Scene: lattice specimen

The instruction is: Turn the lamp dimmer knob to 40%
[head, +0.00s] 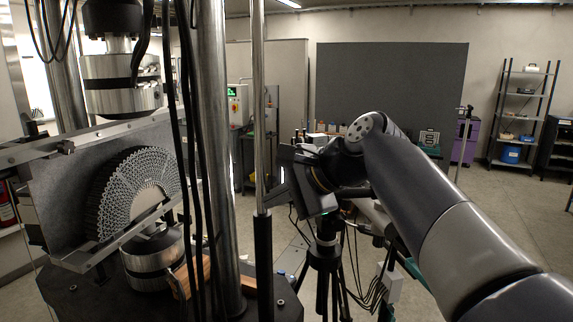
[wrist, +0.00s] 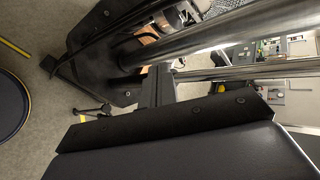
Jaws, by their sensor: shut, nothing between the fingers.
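I cannot make out the lamp dimmer knob in either view. My gripper (head: 272,198) is in the middle of the head view, in front of a black tripod (head: 327,255), and hides whatever is behind it. In the wrist view my gripper (wrist: 158,72) points towards the dark machine base and metal columns. Its fingers are shut and empty. A small pale box (head: 390,284) sits among cables right of the tripod; I cannot tell whether it carries a knob.
A testing machine with steel columns (head: 217,150) and a fan-shaped lattice specimen (head: 135,190) stands at left. A slim upright post (head: 259,120) is close to my gripper. Loose cables hang around the tripod. Open floor (head: 505,225) lies at right, before a shelf rack (head: 522,115).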

